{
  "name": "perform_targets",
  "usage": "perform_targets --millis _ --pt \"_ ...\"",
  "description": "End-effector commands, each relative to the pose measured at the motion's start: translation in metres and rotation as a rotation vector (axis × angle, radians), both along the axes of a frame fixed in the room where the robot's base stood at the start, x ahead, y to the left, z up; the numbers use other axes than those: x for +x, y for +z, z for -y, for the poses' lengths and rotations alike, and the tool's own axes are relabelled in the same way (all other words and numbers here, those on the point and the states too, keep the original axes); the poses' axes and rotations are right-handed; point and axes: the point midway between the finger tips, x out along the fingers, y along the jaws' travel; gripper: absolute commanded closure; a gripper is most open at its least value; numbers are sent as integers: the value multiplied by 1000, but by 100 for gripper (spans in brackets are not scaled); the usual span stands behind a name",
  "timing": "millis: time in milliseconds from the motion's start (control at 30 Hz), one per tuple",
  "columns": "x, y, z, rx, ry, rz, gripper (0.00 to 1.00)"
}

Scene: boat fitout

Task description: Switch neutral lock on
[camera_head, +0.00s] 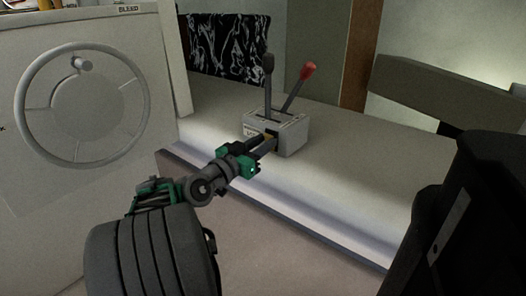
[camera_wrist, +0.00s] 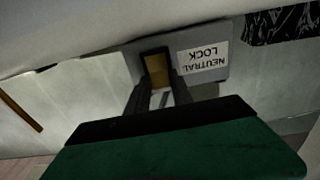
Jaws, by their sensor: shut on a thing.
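A grey control box (camera_head: 287,135) with two levers stands on the white ledge. One lever is dark (camera_head: 268,80), the other has a red knob (camera_head: 308,69). In the wrist view a white label (camera_wrist: 205,60) on the box reads NEUTRAL LOCK, upside down. Beside it is a yellow-brown neutral lock switch (camera_wrist: 157,70). My gripper (camera_head: 268,141) reaches the box's front face; in the wrist view its two dark fingers (camera_wrist: 157,88) are at the switch, one on each side, shut on it. The fingertips partly hide the switch's edges.
A white panel (camera_head: 70,190) with a round handwheel (camera_head: 82,105) stands at the left. The white ledge (camera_head: 340,190) runs along to the right of the box. A black and white patterned cushion (camera_head: 225,45) is behind. A dark object (camera_head: 475,200) fills the right side.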

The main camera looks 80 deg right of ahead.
Motion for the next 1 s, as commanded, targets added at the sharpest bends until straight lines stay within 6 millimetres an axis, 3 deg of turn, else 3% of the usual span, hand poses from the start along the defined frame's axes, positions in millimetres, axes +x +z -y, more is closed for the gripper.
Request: perform_targets --millis 167,200,467,767,1000 --pt "0 0 0 3 0 -1 100" --pt "0 0 0 3 0 -1 72" --pt "0 0 0 2 0 0 51" --pt "3 0 -4 3 2 -1 51" --pt "22 0 -46 4 7 -2 51"
